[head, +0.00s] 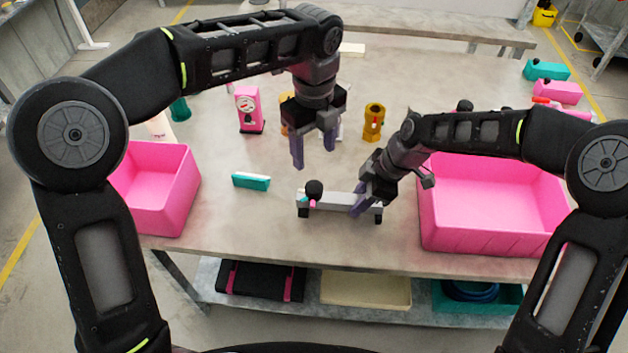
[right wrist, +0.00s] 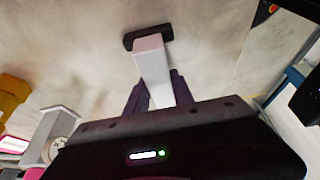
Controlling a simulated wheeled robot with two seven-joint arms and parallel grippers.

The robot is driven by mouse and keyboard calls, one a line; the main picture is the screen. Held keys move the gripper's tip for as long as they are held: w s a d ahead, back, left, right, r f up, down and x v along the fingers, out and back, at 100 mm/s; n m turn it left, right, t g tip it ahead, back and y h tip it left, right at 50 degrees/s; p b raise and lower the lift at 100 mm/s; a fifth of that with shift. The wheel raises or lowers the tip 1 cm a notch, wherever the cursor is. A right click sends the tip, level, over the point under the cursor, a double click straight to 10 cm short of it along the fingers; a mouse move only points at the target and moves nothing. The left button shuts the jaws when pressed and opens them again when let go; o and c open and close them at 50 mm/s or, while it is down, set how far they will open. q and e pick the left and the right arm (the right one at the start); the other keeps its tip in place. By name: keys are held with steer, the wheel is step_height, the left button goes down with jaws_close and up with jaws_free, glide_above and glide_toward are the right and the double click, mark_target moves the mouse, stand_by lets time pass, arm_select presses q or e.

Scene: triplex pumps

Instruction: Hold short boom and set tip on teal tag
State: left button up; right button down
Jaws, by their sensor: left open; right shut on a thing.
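A light grey bar with black end pieces, which looks like the short boom (head: 335,199), is near the front middle of the table. My right gripper (head: 364,197) is shut on it near its right end. In the right wrist view the boom (right wrist: 152,66) runs out from between the fingers to a black end piece. A black knob with a pink bit (head: 314,189) shows at the boom's left end; I cannot tell whether it is attached. The teal tag (head: 251,181) lies on the table left of the boom, apart from it. My left gripper (head: 313,150) is open and empty, behind the boom.
A pink bin (head: 182,203) stands at the left and a larger pink bin (head: 480,240) at the right, close to my right arm. Behind are a pink gauge box (head: 249,112) and a brass-coloured cylinder (head: 373,122). The table around the teal tag is clear.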

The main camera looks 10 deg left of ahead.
mark_target(314, 186)
arm_select(q)
step_height(314, 186, down, 11)
steer(key=shift+r, duration=0.1)
stand_by(0.3)
jaws_close()
stand_by(0.5)
